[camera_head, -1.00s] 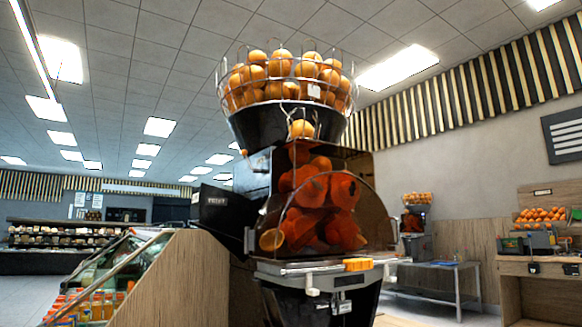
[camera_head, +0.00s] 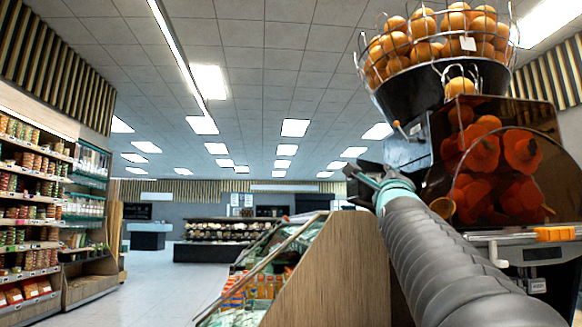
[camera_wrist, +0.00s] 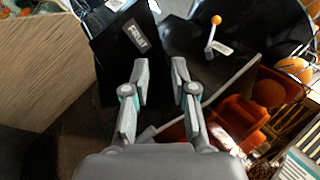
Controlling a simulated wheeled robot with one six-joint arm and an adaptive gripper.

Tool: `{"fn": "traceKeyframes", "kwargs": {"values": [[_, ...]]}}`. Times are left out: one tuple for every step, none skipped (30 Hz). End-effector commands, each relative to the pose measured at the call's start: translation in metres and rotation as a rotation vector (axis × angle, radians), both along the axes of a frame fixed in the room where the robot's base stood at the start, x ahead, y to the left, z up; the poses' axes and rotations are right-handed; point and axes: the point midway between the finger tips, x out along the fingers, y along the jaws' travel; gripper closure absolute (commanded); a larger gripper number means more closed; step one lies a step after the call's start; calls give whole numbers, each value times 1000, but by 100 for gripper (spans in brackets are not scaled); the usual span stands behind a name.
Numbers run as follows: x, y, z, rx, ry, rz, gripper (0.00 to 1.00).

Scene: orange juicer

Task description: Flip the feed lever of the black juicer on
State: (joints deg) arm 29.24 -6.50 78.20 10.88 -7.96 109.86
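The black juicer (camera_head: 440,150) stands at the right of the head view, with a wire basket of oranges on top. Its feed lever (camera_head: 398,127), a thin rod with an orange knob, sticks out on the machine's left side below the hopper. In the wrist view the lever (camera_wrist: 211,35) rises at the top, right of my fingers, its knob upward in the picture. My gripper (camera_wrist: 160,75) is open and empty, with a gap between the fingers. In the head view my gripper (camera_head: 368,182) is below and left of the lever, apart from it. My arm hides part of the juicer.
A black box-like part with a label (camera_wrist: 130,40) lies just beyond my left finger in the wrist view. A wooden-sided display counter (camera_head: 320,270) stands left of the juicer. Shelves (camera_head: 30,210) line the far left, with open floor between.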

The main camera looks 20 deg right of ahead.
Motion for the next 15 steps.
{"fn": "traceKeyframes", "kwargs": {"values": [[-5,-14,14,36,-89,5,74],[-9,-20,23,54,-136,11,74],[-13,-26,32,76,-191,20,74],[-15,-29,38,87,-226,27,74],[-18,-32,43,96,-255,33,74],[-21,-35,49,105,-285,39,74],[-22,-37,51,112,-302,44,74],[-23,-39,54,117,-314,46,74],[-23,-40,57,120,-325,50,74],[-22,-41,59,122,-330,52,74],[-21,-42,62,122,-333,53,74],[-19,-44,64,124,-333,53,74],[-16,-46,66,124,-332,53,74],[-14,-48,69,123,-331,53,74],[-10,-51,73,123,-330,53,74]]}}
